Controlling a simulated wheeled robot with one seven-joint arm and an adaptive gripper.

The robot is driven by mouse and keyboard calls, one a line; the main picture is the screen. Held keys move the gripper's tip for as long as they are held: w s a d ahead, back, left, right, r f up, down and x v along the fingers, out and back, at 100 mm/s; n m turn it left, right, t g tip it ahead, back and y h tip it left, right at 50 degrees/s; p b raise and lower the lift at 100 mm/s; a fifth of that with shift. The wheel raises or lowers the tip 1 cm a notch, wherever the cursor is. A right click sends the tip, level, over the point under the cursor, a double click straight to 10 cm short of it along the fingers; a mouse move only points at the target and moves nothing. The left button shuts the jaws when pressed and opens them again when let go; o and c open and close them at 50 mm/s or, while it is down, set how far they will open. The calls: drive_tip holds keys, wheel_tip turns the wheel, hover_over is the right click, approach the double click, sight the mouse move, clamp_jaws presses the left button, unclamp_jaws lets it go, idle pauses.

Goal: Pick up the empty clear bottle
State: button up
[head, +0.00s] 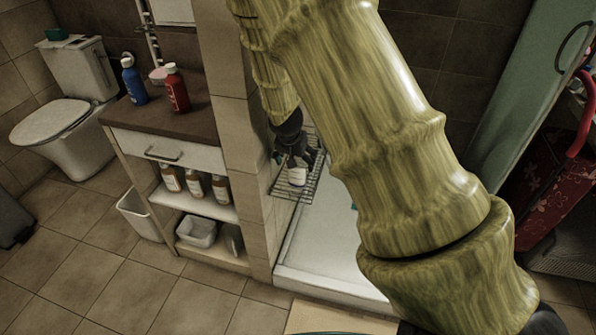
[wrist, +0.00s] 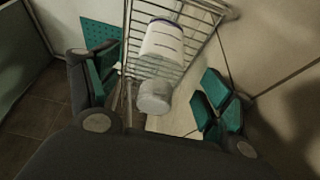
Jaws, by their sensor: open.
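A pale bottle (wrist: 163,43) with a whitish cap (wrist: 154,98) stands on a wire rack in the wrist view, its cap end toward me. Whether it is empty is not clear from the picture. In the head view the same bottle (head: 297,176) shows small and white on the rack, just below my gripper (head: 293,154). In the wrist view my gripper (wrist: 156,92) is open, with teal-padded fingers to the left and right of the bottle. A clear gap shows on both sides. The bottle's base is partly hidden.
The wire rack (head: 282,188) hangs beside a tiled pillar (head: 258,236), over a white shower tray (head: 326,247). A blue bottle (head: 133,82) and a red bottle (head: 177,90) stand on the counter.

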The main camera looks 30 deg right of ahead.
drive_tip(key=shift+x, duration=2.6)
drive_tip(key=c, duration=1)
